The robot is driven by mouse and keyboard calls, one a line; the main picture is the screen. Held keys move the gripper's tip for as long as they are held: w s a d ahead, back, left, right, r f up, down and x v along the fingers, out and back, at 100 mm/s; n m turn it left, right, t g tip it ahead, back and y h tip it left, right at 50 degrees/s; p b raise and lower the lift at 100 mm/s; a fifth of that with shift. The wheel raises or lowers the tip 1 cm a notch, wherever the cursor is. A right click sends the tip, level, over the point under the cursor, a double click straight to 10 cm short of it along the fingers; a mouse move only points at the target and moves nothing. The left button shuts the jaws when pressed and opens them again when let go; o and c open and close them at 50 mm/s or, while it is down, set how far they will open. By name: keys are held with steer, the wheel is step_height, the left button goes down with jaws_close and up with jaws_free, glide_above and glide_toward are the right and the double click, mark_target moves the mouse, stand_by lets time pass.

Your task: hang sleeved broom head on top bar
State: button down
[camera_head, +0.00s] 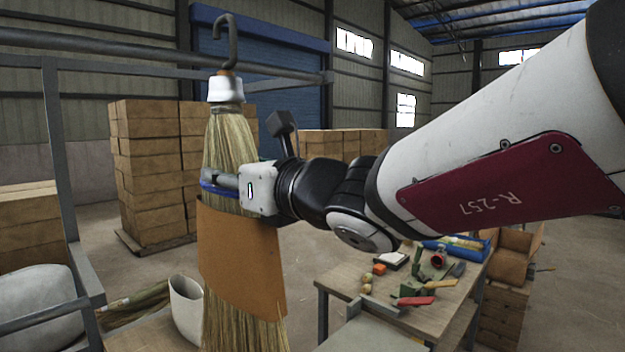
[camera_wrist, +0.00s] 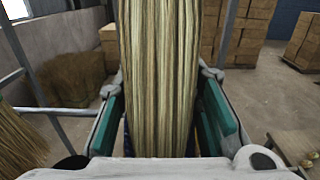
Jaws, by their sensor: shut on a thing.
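The broom head (camera_head: 230,140) hangs upright in my gripper (camera_head: 225,185), bristles down. It has a white cap with a dark metal hook (camera_head: 224,42) on top and a brown sleeve (camera_head: 240,258) around its lower bristles. My gripper is shut around the bristles above the sleeve, by a blue band. In the wrist view the straw (camera_wrist: 158,80) fills the space between the green-padded fingers (camera_wrist: 165,125). The top bar (camera_head: 120,48) of the grey rack runs across the upper left. The hook overlaps the bar in the head view; I cannot tell whether they touch.
A worktable (camera_head: 440,318) with tools and small parts stands at the lower right. Stacked cartons (camera_head: 150,170) stand behind the broom. A white container (camera_head: 186,300) and a straw bundle (camera_head: 135,303) are at the lower left. The rack's upright (camera_head: 58,150) stands left of the broom.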

steer(key=shift+b+x, duration=1.65)
steer(key=shift+x, duration=1.7)
steer(key=shift+f+b, duration=1)
steer(key=shift+f, duration=0.15)
steer(key=c, duration=1.1)
jaws_free()
steer(key=shift+o, duration=0.2)
steer(key=shift+f, duration=0.1)
steer(key=shift+d, duration=0.1)
